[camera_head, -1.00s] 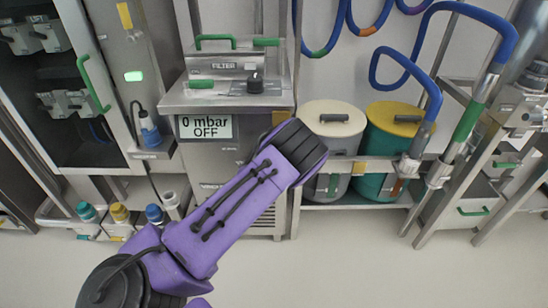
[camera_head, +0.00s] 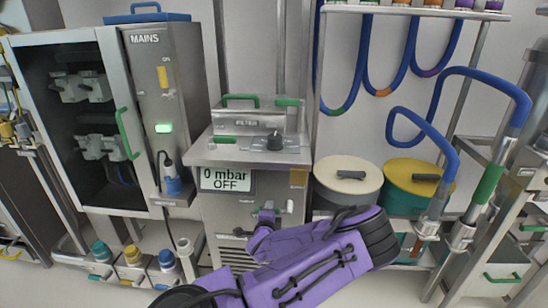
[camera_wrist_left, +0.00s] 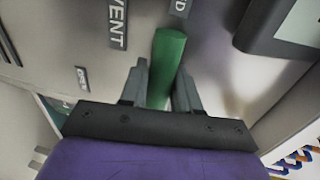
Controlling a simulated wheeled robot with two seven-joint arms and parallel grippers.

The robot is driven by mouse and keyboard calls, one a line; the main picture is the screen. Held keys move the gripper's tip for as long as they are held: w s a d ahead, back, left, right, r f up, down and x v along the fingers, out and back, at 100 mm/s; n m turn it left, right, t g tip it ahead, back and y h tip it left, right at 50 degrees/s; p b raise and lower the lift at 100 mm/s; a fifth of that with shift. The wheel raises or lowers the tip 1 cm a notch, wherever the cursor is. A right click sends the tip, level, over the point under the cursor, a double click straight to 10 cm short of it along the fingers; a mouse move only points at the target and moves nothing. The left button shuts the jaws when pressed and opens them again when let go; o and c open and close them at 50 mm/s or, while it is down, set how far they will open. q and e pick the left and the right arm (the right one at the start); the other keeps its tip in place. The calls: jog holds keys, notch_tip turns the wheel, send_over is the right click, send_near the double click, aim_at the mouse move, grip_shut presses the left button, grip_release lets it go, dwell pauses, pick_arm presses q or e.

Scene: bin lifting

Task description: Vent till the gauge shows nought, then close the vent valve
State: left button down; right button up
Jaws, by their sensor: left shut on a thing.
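The gauge display (camera_head: 226,179) on the front of the steel filter unit reads "0 mbar OFF". My left gripper (camera_head: 266,214) is at the unit's front, below and right of the display. In the left wrist view a green handle (camera_wrist_left: 167,52) stands between the two fingers of my left gripper (camera_wrist_left: 161,88), which is shut on it. A "VENT" label (camera_wrist_left: 117,22) is just left of the handle. Whether the valve is open or closed I cannot tell. My right gripper is not in view.
A mains cabinet (camera_head: 160,95) with a green light stands left. Two lidded drums, one cream-topped (camera_head: 347,176) and one yellow-topped (camera_head: 418,178), stand right of the unit. Blue hoses (camera_head: 362,65) hang above. Several coloured-capped bottles stand low at left. The floor in front is clear.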

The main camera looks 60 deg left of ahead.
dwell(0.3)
pick_arm(q)
jog(key=c, duration=1)
grip_release()
jog(key=shift+o, duration=0.2)
jog(key=v, duration=1)
jog(key=shift+s+d, duration=0.2)
jog(key=shift+r, duration=0.1)
